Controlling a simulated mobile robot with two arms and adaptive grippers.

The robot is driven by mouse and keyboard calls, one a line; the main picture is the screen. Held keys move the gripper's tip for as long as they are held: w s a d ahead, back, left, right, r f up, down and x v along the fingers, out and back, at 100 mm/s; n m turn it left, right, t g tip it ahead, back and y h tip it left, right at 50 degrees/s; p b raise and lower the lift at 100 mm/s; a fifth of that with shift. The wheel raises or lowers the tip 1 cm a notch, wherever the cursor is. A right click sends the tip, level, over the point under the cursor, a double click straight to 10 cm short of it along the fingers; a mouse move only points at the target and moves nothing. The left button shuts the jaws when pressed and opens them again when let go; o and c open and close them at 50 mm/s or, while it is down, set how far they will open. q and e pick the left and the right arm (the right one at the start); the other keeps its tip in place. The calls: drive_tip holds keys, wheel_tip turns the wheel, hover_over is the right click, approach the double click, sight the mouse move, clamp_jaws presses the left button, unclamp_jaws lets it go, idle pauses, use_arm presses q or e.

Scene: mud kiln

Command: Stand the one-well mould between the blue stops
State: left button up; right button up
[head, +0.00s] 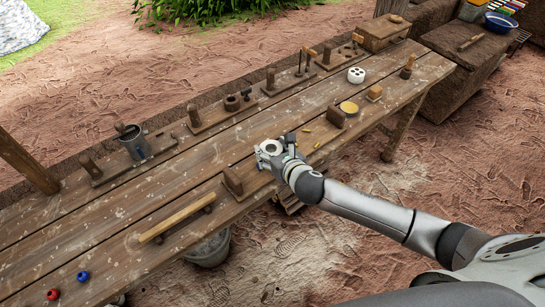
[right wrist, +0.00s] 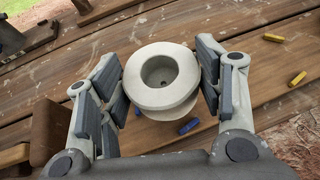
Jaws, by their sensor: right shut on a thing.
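The one-well mould is a pale round spool with a single dark hole in its top, seen in the right wrist view (right wrist: 150,97) and small in the head view (head: 271,147). My right gripper (right wrist: 162,62) is shut on its sides, fingers left and right of it; it also shows in the head view (head: 274,152). A blue stop (right wrist: 188,127) lies on the planks close below the mould in the right wrist view. A second blue stop (right wrist: 137,111) shows partly at its left. I cannot tell whether the mould touches the table.
Two yellow pegs (head: 307,130) lie right of the gripper. A white mould with several wells (head: 356,75) stands farther back. Wooden blocks (head: 232,180) stand on either side, and tool boards (head: 215,115) line the far edge of the table (head: 130,205).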

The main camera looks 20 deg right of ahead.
drive_tip(key=shift+w+f, duration=0.1)
drive_tip(key=shift+f, duration=1.45)
drive_tip(key=shift+f, duration=0.15)
drive_tip(key=shift+f, duration=0.1)
drive_tip(key=o, duration=1.2)
drive_tip(key=shift+r, duration=0.25)
drive_tip(key=v, duration=1.2)
